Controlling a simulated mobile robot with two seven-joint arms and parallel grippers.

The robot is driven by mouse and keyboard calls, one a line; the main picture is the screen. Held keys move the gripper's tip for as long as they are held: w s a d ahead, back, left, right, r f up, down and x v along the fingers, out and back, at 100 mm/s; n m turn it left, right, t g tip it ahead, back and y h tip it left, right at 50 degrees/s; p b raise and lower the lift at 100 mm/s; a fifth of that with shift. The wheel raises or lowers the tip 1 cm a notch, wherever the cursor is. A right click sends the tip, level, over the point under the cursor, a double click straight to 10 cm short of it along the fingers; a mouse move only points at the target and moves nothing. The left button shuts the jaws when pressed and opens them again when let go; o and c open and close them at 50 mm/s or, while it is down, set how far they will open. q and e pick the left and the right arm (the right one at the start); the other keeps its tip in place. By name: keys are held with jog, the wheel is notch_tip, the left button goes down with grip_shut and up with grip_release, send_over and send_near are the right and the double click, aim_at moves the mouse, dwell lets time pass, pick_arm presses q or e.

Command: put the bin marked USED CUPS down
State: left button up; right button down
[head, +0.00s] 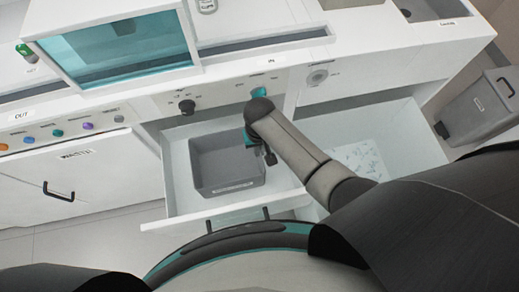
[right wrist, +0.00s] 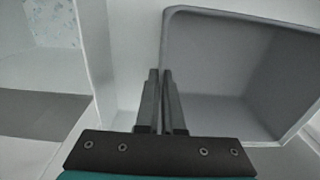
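A grey open bin (head: 228,166) is inside a pulled-out white drawer (head: 180,188). It is empty, and a small label on its front wall is too small to read. My right gripper (head: 262,150) points down at the bin's right wall. In the right wrist view the fingers (right wrist: 163,72) are close together with the bin's rim (right wrist: 165,40) running in between them, so they look shut on that wall. I cannot tell whether the bin touches the drawer floor. My left gripper is not in view.
Another open compartment (head: 395,125) with a speckled patch lies right of the drawer. A grey lidded bin (head: 482,108) stands on the floor at far right. A counter with a teal-glass box (head: 120,50), knobs and buttons runs behind. Clear drawer floor shows around the bin.

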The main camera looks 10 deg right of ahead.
jog(key=c, duration=1.5)
grip_release()
jog(key=shift+f, duration=0.15)
jog(key=o, duration=0.5)
jog(key=shift+c, duration=0.2)
notch_tip(320, 180, up, 12)
jog(key=p, duration=0.5)
jog(key=shift+s, duration=0.1)
